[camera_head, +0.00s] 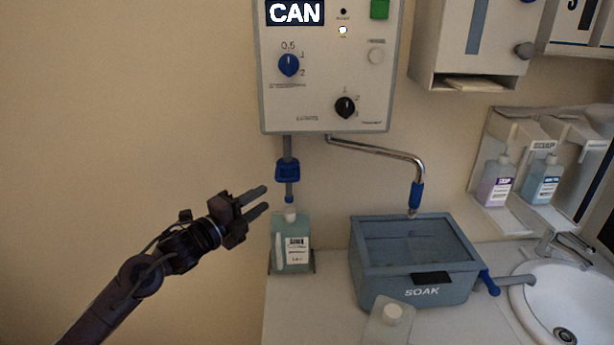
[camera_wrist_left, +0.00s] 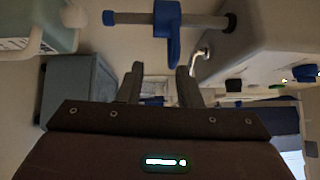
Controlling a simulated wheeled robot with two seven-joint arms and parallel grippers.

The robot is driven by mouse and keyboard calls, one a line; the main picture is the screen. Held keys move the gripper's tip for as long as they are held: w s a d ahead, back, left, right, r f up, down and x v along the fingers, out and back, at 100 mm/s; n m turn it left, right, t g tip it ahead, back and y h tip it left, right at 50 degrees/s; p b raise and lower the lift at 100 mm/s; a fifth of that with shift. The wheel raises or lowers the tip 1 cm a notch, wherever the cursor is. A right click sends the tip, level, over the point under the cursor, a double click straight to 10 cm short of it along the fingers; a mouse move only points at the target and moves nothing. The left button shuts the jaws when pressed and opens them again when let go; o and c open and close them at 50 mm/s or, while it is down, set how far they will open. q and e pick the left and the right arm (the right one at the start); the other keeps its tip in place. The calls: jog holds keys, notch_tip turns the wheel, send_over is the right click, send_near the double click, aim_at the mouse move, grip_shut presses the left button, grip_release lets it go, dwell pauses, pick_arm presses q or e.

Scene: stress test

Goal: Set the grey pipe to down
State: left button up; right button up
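A grey pipe (camera_head: 287,148) hangs upright from the underside of the white wall box, with a blue collar (camera_head: 288,171) around it and a blue tip above a bottle. In the left wrist view the grey pipe (camera_wrist_left: 204,21) runs sideways, and its blue collar (camera_wrist_left: 168,30) has a tab reaching toward my fingers. My left gripper (camera_head: 267,199) is open and empty, its fingers pointing right, a little below and left of the collar in the head view. In the wrist view the two fingers (camera_wrist_left: 159,85) stand apart, with a gap to the tab. My right gripper is not in view.
The green bottle (camera_head: 279,244) stands under the pipe. The white box (camera_head: 325,85) carries knobs. A bent chrome pipe (camera_head: 385,152) ends above the blue-grey SOAK tub (camera_head: 395,289), which has a blue lever. A sink (camera_head: 560,300) is at right. The left wall is clear.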

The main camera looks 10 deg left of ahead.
aim_at(283, 182)
pick_arm(q)
jog(key=shift+m+h, duration=0.5)
jog(key=w+d+r+p, duration=0.1)
jog(key=w, duration=0.1)
jog(key=w+d+p, duration=0.1)
jog(key=w+d, duration=0.1)
jog(key=w+d+r+p, duration=0.1)
jog(key=w+d, duration=0.1)
jog(key=shift+w+r, duration=0.15)
jog(key=shift+r, duration=0.2)
grip_shut()
